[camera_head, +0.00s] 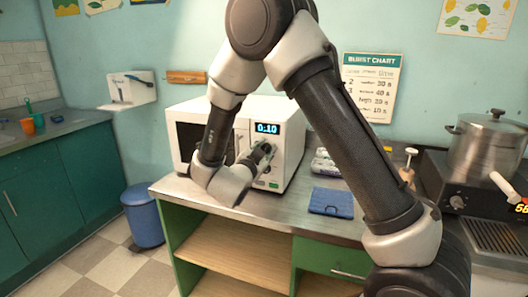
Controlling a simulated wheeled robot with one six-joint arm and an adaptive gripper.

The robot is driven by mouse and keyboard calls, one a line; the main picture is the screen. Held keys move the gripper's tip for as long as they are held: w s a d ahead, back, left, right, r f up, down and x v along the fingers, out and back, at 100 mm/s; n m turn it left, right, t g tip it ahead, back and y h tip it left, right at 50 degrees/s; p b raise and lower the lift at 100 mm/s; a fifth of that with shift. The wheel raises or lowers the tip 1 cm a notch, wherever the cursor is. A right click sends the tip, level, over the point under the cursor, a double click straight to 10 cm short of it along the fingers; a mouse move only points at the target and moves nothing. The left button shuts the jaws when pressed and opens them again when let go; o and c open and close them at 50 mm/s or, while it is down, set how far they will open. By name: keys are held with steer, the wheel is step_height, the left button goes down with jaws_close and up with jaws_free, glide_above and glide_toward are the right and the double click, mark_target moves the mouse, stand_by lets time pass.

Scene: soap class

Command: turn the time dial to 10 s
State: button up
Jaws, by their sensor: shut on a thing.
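A white microwave (292,172) stands on the counter against the back wall. Its display (267,128) is lit and reads 0:10. My gripper (268,150) is at the control panel on the microwave's right front, shut on the time dial below the display. The gripper covers the dial almost wholly, so its pointer and marks cannot be seen. A green-edged button (273,185) shows low on the panel. My arm crosses in front of the microwave door.
A blue folded cloth (330,201) lies on the counter right of the microwave, with pale rolled items (322,162) behind it. A steel pot (485,142) stands on a hob at the right. A burst chart (371,86) hangs on the wall. A blue bin (143,217) stands left.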

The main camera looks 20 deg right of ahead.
steer(key=o, duration=1)
steer(key=v, duration=1.2)
